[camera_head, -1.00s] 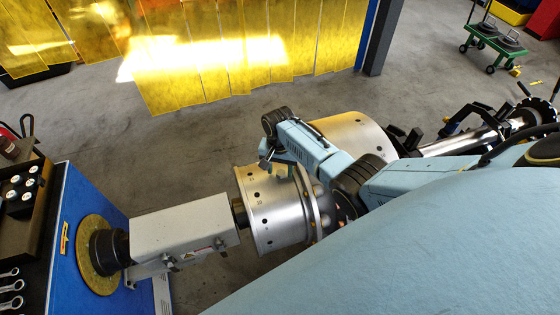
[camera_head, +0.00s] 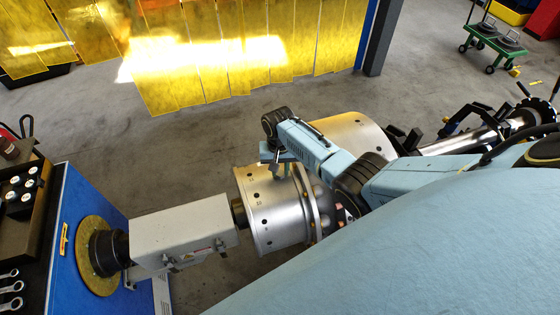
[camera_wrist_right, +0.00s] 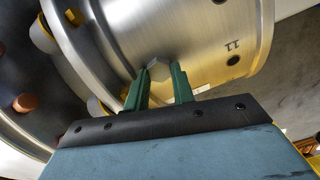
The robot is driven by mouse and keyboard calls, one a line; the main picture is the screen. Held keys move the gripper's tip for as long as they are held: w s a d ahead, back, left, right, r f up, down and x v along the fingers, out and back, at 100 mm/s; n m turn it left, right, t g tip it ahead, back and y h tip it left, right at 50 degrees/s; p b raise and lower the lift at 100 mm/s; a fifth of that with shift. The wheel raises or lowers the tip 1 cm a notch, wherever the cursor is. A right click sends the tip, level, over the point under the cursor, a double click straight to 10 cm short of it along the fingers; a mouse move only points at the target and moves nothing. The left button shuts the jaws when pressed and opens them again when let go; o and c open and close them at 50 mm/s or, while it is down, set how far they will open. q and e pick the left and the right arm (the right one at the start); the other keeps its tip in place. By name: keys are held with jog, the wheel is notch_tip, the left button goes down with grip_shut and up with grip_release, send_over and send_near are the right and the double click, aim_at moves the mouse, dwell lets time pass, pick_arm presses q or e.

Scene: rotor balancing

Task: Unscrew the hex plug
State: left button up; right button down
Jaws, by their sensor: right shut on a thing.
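The rotor (camera_head: 275,222) is a silvery metal drum with small dark holes and stamped numbers around its rim. The hex plug (camera_wrist_right: 159,71) shows in the right wrist view as a small metal hexagon at the drum's surface. My right gripper (camera_head: 275,167) is over the top of the drum in the head view. In the right wrist view its two green fingers (camera_wrist_right: 163,76) are shut on the hex plug, one on each side. In the head view the plug is hidden at the fingers. My left gripper is not in view.
A grey housing (camera_head: 185,230) joins the drum to the blue machine cabinet (camera_head: 80,215) at left. A second drum section (camera_head: 355,130) lies behind my right arm. A dark tray (camera_head: 25,225) and several wrenches (camera_head: 10,288) are at far left. Yellow curtains (camera_head: 240,50) hang behind open floor.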

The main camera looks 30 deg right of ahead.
jog(key=n, duration=0.7)
jog(key=shift+a, duration=0.2)
jog(key=n, duration=0.7)
jog(key=shift+s+a+n, duration=0.1)
jog(key=shift+n, duration=0.2)
jog(key=shift+a+n, duration=0.1)
jog(key=shift+n, duration=1.1)
